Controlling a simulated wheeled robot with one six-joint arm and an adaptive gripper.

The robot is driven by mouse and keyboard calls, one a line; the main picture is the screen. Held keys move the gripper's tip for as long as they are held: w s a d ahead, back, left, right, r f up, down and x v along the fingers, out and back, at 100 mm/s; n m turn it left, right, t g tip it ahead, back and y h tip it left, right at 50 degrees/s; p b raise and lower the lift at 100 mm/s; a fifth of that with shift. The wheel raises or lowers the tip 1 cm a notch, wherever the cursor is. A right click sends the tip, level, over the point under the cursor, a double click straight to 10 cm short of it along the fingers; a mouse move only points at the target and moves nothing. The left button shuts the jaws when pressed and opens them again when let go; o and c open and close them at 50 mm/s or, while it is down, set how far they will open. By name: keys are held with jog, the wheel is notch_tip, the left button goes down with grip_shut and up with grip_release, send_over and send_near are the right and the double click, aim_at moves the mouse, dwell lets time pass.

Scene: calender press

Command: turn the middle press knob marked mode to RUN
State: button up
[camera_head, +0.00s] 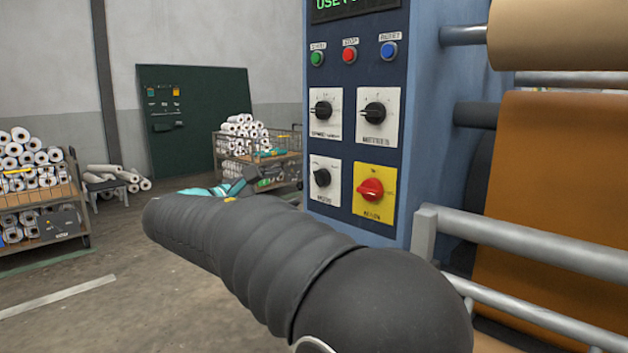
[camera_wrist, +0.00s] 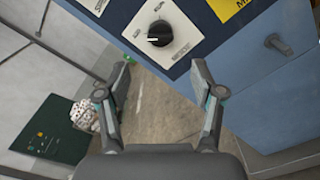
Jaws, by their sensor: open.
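The mode knob (camera_head: 322,177) is a black rotary knob on a white plate at the lower left of the blue press panel. In the wrist view the black knob (camera_wrist: 160,33) sits on its tilted white plate (camera_wrist: 178,22), above and between my fingertips. Small labels surround it, too blurred to read surely, so I cannot tell which position it points at. My gripper (camera_wrist: 162,63) is open and empty, with its two fingers spread on either side below the knob and apart from it. In the head view my dark arm hides part of the gripper.
Other black knobs (camera_head: 322,110) (camera_head: 375,113) sit above, and a red knob on a yellow plate (camera_head: 374,194) is to the right. Green, red and blue buttons line the panel top. Press rollers and rails (camera_head: 520,245) stand right. Open floor (camera_head: 110,290) lies left.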

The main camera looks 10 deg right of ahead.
aim_at(316, 180)
jog(key=x, duration=0.9)
jog(key=shift+w+d+p, duration=0.2)
jog(key=shift+d+p, duration=0.1)
jog(key=shift+p, duration=0.05)
jog(key=c, duration=1.1)
